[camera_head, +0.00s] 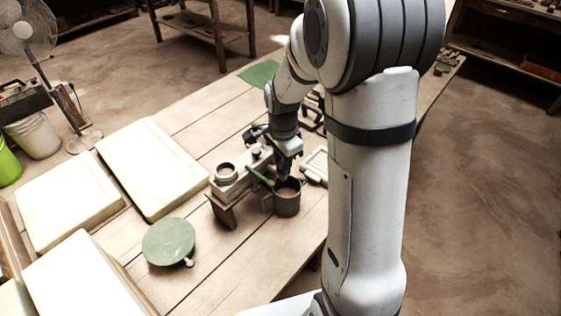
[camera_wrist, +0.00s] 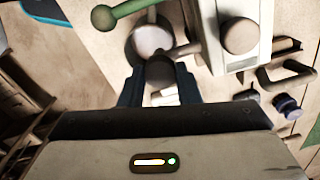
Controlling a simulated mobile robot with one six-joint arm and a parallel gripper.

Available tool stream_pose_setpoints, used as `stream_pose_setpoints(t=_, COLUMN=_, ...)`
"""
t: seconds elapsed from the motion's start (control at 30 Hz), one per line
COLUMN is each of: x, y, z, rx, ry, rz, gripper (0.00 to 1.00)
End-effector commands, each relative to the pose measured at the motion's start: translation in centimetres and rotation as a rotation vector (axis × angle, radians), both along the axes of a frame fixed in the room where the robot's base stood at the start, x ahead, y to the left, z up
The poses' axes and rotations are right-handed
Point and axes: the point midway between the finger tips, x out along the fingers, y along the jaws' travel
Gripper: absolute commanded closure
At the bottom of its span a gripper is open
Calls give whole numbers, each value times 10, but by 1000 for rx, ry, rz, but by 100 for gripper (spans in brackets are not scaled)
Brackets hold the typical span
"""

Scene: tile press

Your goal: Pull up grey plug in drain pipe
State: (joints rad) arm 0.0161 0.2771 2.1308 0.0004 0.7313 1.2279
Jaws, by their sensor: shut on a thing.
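My gripper (camera_head: 284,172) points down over the grey-green mug (camera_head: 287,203), beside the pale press body (camera_head: 236,183). In the wrist view, my gripper (camera_wrist: 159,82) is shut on a small grey round piece, which looks like the grey plug (camera_wrist: 160,69). A short grey drain pipe (camera_wrist: 187,49) runs from the press body (camera_wrist: 210,20) to this piece. I cannot tell whether the plug is still seated in the pipe. The mug (camera_wrist: 152,37) shows partly behind them. In the head view, my gripper hides the plug.
A green lever (camera_head: 259,176) with a ball end (camera_wrist: 103,18) reaches out close to my gripper. A green round turntable (camera_head: 169,242) and pale slabs (camera_head: 150,165) lie on the left of the plank table. Dark small jars (camera_wrist: 288,106) stand to the right in the wrist view.

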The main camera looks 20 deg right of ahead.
Motion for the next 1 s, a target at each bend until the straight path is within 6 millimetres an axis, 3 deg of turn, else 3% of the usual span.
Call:
stream_pose_setpoints(t=0.17, x=-2, y=0, z=-1, rx=-1, ry=5, rz=0, gripper=100)
stream_pose_setpoints(t=0.37, x=-2, y=0, z=0, rx=-1, ry=6, rz=0, gripper=100)
stream_pose_setpoints(t=0.57, x=-2, y=0, z=22, rx=-1, ry=5, rz=1, gripper=100)
stream_pose_setpoints(t=0.8, x=-2, y=0, z=20, rx=0, ry=7, rz=1, gripper=100)
stream_pose_setpoints(t=0.83, x=-2, y=0, z=20, rx=-1, ry=8, rz=1, gripper=70)
stream_pose_setpoints(t=1.0, x=-2, y=0, z=20, rx=-1, ry=6, rz=1, gripper=56)
